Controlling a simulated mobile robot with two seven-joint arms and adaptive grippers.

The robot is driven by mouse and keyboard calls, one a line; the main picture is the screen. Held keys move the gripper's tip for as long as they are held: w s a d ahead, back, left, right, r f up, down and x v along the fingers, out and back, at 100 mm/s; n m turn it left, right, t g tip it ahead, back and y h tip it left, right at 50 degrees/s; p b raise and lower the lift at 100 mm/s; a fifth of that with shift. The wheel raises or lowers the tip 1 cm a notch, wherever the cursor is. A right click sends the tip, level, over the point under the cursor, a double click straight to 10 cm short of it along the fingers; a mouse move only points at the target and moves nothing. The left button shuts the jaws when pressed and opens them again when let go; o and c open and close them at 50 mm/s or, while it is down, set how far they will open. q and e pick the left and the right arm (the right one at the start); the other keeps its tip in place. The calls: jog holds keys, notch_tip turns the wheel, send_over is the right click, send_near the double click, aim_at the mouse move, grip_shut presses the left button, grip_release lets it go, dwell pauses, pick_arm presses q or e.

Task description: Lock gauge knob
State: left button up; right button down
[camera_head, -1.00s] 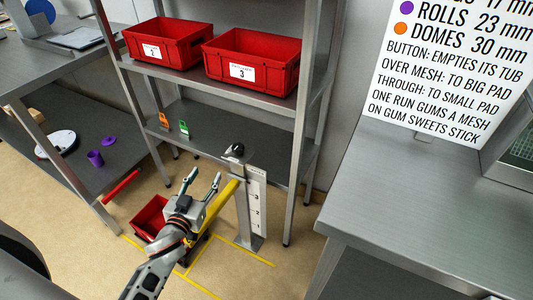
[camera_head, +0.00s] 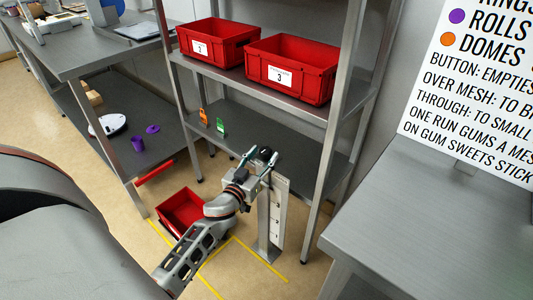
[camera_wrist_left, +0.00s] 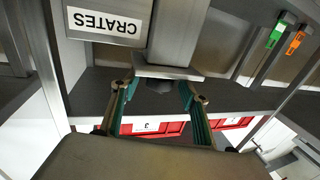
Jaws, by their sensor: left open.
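The gauge is an upright metal post (camera_head: 263,225) with a numbered white scale (camera_head: 277,215), standing on the floor in front of the shelf. A black knob (camera_head: 265,152) sits on its top. In the left wrist view the dark knob (camera_wrist_left: 160,85) shows beyond a flat plate at the post's end, with a label reading CRATES beside the post. My left gripper (camera_head: 257,157) is at the post's top, open, with its fingers on either side of the knob. In the left wrist view its fingertips (camera_wrist_left: 156,92) look apart from the knob; contact is unclear. My right gripper is out of view.
Two red crates (camera_head: 292,68) stand on the upper shelf; an orange tag and a green tag (camera_head: 220,125) stand on the lower shelf. A red crate (camera_head: 183,209) lies on the floor within yellow tape. A steel table (camera_head: 430,220) stands at right.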

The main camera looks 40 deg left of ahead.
pick_arm(q)
jog(key=shift+w+a, duration=0.15)
jog(key=shift+w, duration=0.9)
jog(key=c, duration=1.1)
